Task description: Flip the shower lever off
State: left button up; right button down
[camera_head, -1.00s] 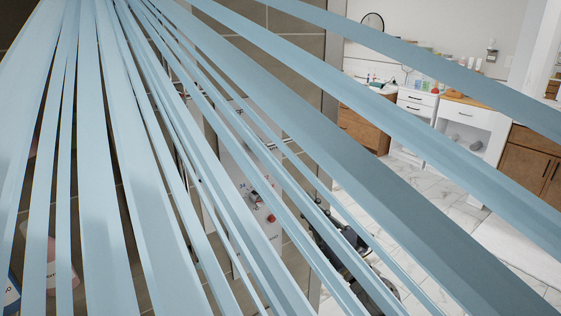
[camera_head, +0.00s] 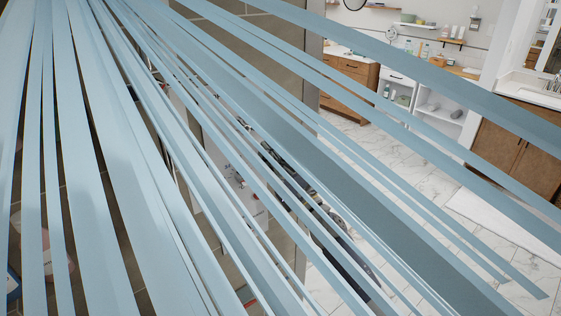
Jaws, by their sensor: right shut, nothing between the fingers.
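A pale shower panel (camera_head: 250,205) stands against the brown tiled wall and shows only in slits between broad light-blue strips. A small metal fitting (camera_head: 234,178) on it may be the lever; strips cross it, so its position cannot be read. My right gripper (camera_head: 273,160) is dark, shut and empty, right of the panel's fitting and partly covered by the strips. Whether it touches anything cannot be told. My left gripper is not in view.
Light-blue strips (camera_head: 330,165) fan across most of the view, likely running water. Beyond are a pale marble floor (camera_head: 360,135), a wooden cabinet (camera_head: 350,82), white shelves (camera_head: 435,108) and a brown vanity (camera_head: 510,150). Open floor lies at the right.

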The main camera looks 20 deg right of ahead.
jog(key=shift+s+d+r+p, duration=0.1)
jog(key=shift+s+r+p, duration=0.15)
jog(key=shift+r+p, duration=0.65)
jog(key=shift+s+r+p, duration=0.2)
jog(key=shift+r+p, duration=0.35)
jog(key=shift+r, duration=0.5)
jog(key=shift+w+d+r+n+y+b, duration=0.1)
jog(key=shift+d+r+n+y+b, duration=0.05)
jog(key=shift+n+y+b, duration=0.4)
